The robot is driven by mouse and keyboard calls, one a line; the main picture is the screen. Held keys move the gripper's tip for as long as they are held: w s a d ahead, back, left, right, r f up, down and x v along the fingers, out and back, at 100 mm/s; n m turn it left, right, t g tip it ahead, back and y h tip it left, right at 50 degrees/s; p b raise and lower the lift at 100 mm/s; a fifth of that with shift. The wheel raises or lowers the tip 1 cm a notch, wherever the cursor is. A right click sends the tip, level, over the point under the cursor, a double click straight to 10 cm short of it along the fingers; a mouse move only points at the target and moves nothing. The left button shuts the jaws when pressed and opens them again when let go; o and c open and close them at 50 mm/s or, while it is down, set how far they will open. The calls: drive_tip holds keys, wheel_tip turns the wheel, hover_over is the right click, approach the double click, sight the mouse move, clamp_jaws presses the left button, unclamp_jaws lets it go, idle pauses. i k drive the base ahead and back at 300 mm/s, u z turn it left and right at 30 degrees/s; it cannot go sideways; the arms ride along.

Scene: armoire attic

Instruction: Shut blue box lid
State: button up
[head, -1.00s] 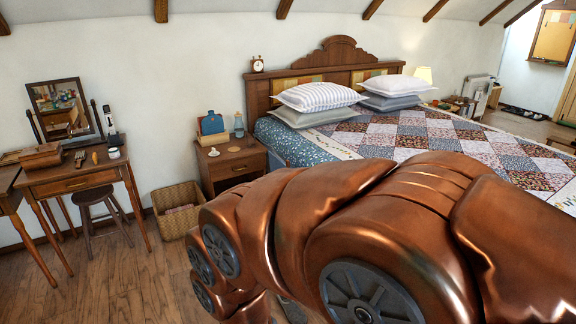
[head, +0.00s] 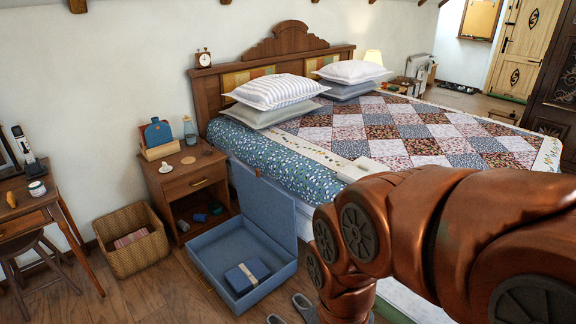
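The blue box (head: 216,244) lies open on the wooden floor, between the nightstand and the bed's near side. Its lid (head: 264,204) stands raised, roughly upright, along the side towards the bed. A small blue item with a pale band (head: 247,277) lies inside the box. My copper-coloured arm crosses the right and lower right of the head view, to the right of the box and apart from it in the picture. My gripper does not show in the view.
The nightstand (head: 172,186) stands behind the box, with a wicker basket (head: 133,260) to its left. The quilted bed (head: 340,125) fills the middle right. Grey slippers (head: 302,305) lie on the floor by the box's front right.

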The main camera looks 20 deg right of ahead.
sight(272, 210)
drive_tip(key=z, duration=0.15)
drive_tip(key=i, duration=0.65)
drive_tip(key=u, duration=0.55)
drive_tip(key=i, duration=0.65)
drive_tip(key=u, duration=0.55)
